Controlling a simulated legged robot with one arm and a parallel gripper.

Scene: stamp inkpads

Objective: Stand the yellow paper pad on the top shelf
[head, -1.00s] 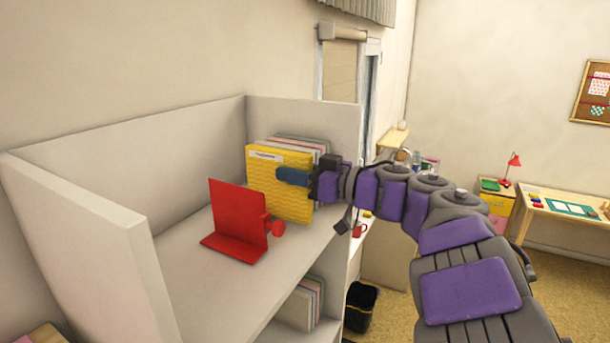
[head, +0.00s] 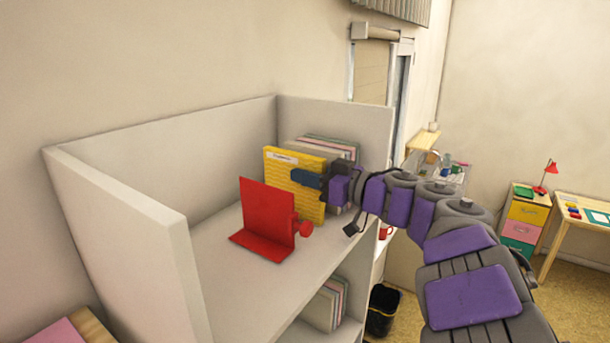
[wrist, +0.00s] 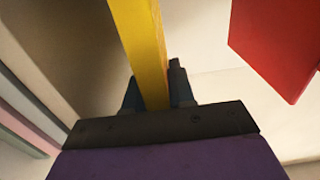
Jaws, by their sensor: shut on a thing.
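The yellow paper pad (head: 283,166) stands upright on the top shelf (head: 215,283), behind a red bookend and in front of a row of other pads. My gripper (head: 306,179) is shut on the pad's right edge. In the wrist view, the yellow pad (wrist: 140,45) runs between the two fingers of my gripper (wrist: 155,92). The pad's lower left part is hidden by the red bookend in the head view, and I cannot tell whether its bottom edge touches the shelf.
The red bookend (head: 265,215) stands left of the pad, with a gap in the wrist view (wrist: 275,40). Pale pads (head: 328,147) stand against the far shelf wall (head: 340,112). Shelf space is free at the near left. More pads (head: 328,304) stand on the lower shelf.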

